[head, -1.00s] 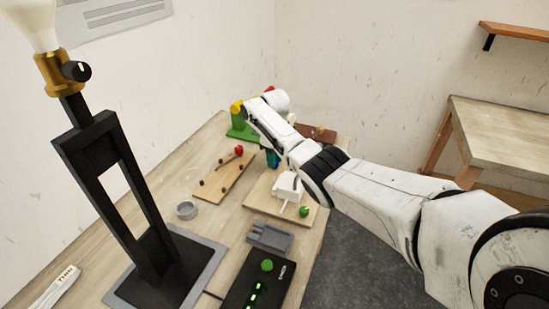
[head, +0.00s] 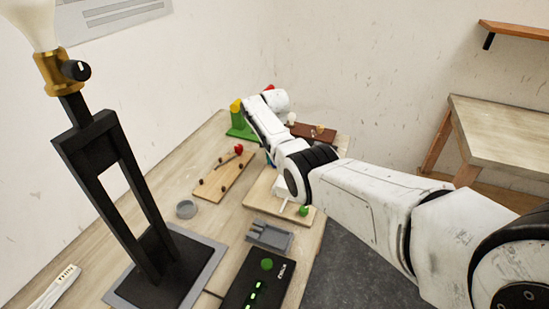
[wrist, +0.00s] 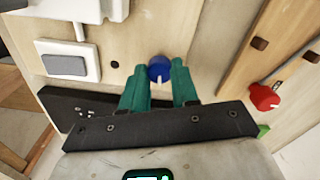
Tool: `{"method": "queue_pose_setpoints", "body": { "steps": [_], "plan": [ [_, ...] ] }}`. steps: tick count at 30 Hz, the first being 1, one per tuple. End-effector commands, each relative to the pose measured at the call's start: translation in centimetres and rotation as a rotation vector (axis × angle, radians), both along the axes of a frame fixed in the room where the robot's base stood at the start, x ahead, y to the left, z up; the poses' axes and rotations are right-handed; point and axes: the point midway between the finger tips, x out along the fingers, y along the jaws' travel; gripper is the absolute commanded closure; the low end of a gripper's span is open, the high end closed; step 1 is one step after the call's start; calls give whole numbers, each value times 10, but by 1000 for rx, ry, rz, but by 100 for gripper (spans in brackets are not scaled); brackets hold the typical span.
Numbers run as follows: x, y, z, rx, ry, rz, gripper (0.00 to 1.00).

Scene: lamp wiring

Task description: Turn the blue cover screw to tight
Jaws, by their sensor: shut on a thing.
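The blue cover screw (wrist: 159,66) is a round blue knob with a white mark, on a pale wooden board (wrist: 120,20) in the wrist view. The mark points down toward my gripper's palm. My gripper (wrist: 158,74) has teal fingers, one on each side of the knob, shut on it. In the head view my arm hides the knob and most of the gripper. The board also shows in the head view (head: 262,203).
A peg board with a red knob (wrist: 264,97) lies close to the right of my gripper.

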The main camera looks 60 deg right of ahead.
Motion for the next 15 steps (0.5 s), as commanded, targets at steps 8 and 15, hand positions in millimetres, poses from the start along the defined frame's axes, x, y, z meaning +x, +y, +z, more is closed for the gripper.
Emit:
{"method": "queue_pose_setpoints", "body": {
  "steps": [8, 15],
  "plan": [
    [1, 0, 0, -1, -2, -261, 100],
    [0, 0, 0, -1, -3, -484, 100]
  ]
}}
